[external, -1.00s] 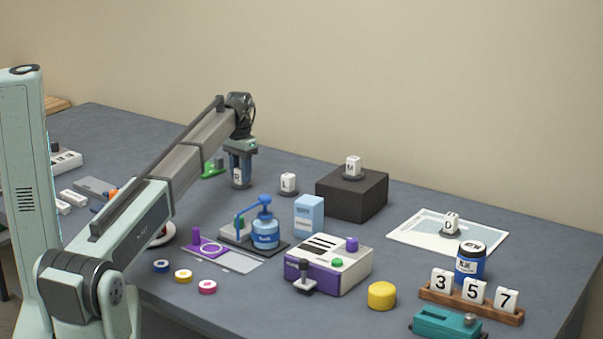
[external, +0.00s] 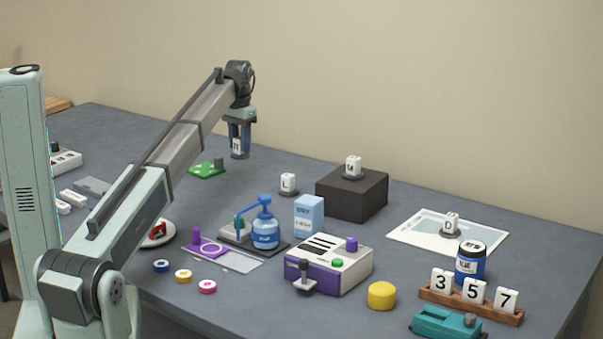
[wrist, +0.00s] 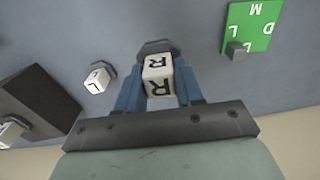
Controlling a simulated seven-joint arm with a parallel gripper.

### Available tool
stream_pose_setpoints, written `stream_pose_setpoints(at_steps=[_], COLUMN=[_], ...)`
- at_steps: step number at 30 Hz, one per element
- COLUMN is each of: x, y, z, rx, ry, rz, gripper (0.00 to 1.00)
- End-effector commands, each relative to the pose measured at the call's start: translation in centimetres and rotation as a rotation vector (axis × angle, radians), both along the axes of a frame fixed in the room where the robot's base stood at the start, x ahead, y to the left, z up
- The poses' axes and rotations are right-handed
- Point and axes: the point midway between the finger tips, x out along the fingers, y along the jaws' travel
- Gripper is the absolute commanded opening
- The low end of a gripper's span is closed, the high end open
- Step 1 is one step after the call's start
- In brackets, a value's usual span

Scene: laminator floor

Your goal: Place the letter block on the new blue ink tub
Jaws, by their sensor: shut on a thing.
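My gripper (external: 239,152) is shut on a white letter block marked R (wrist: 157,82), which has a dark grey base. The block hangs upright above the table at the back left, clear of the surface. In the external view the block (external: 236,146) is partly hidden by the fingers. A blue tub with a dark lid and a white label (external: 470,264) stands at the right, far from my gripper, behind a row of number blocks. Nothing is on its lid.
Letter blocks L (external: 288,183), M (external: 353,166) on a black box (external: 352,195), and D (external: 450,224) on a white sheet (external: 412,233) stand around. A blue pump bottle (external: 265,233), light-blue carton (external: 309,214) and purple-white machine (external: 328,266) lie between gripper and tub.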

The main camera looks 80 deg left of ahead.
Motion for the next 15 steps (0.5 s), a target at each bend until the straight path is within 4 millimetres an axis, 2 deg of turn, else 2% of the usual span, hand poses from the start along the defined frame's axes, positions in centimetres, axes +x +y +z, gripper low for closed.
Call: stream_pose_setpoints(at_steps=[10, 15], x=[0.0, 0.1], y=[0.1, 0.2], z=[1.9, 5.6], rx=[0.002, 0.003], ry=[-0.001, -0.002], rz=[0.000, 0.000], gripper=[0.00, 0.00])
